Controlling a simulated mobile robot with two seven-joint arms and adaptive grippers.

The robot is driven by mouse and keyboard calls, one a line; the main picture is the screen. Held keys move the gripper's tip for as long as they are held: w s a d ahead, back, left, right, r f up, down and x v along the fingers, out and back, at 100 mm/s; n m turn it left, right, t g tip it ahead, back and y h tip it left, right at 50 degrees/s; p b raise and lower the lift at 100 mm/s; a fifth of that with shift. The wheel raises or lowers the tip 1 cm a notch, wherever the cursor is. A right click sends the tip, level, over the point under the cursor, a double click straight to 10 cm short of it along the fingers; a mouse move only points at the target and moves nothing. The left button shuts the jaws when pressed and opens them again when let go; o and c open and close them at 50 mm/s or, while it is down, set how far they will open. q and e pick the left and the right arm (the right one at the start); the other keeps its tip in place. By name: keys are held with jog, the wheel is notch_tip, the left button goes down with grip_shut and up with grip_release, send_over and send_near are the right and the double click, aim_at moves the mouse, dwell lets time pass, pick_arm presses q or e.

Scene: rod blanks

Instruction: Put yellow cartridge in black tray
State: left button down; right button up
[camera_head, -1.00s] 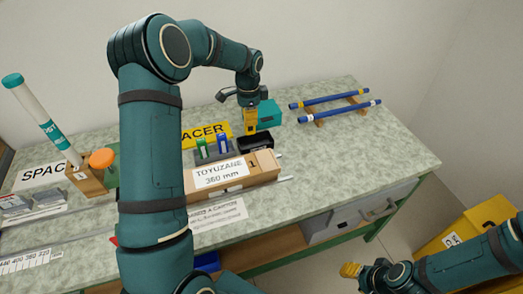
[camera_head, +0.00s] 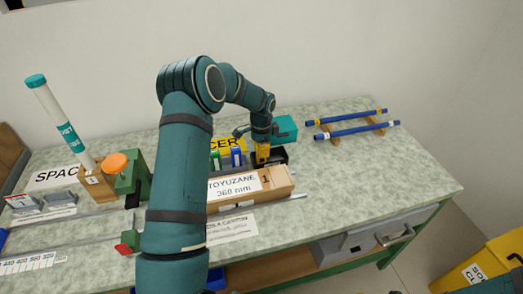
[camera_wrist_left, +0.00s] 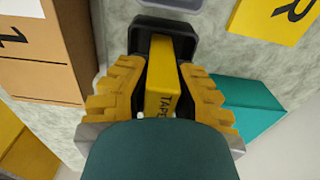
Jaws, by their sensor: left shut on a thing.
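The yellow cartridge (camera_head: 263,154) is upright in my left gripper (camera_head: 262,148), at the black tray (camera_head: 281,154). In the left wrist view my left gripper (camera_wrist_left: 160,98) has its yellow fingers on both sides of the cartridge (camera_wrist_left: 163,88), which bears dark lettering. The cartridge's far end lies within the outline of the black tray (camera_wrist_left: 141,38). I cannot tell whether it touches the tray floor.
A wooden block labelled TOYUZANE 360 mm (camera_head: 236,190) stands just in front of the tray. A teal box (camera_head: 285,127) is close behind it. Green and blue cartridges (camera_head: 228,158) stand to the left. Blue rods (camera_head: 350,123) lie on a rack at right.

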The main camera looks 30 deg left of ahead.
pick_arm(q)
jog(key=shift+r, duration=0.1)
jog(key=c, duration=1)
grip_release()
jog(key=shift+o, duration=0.2)
notch_tip(320, 180, up, 12)
jog(key=shift+r+p, duration=0.1)
jog(key=shift+p, duration=1)
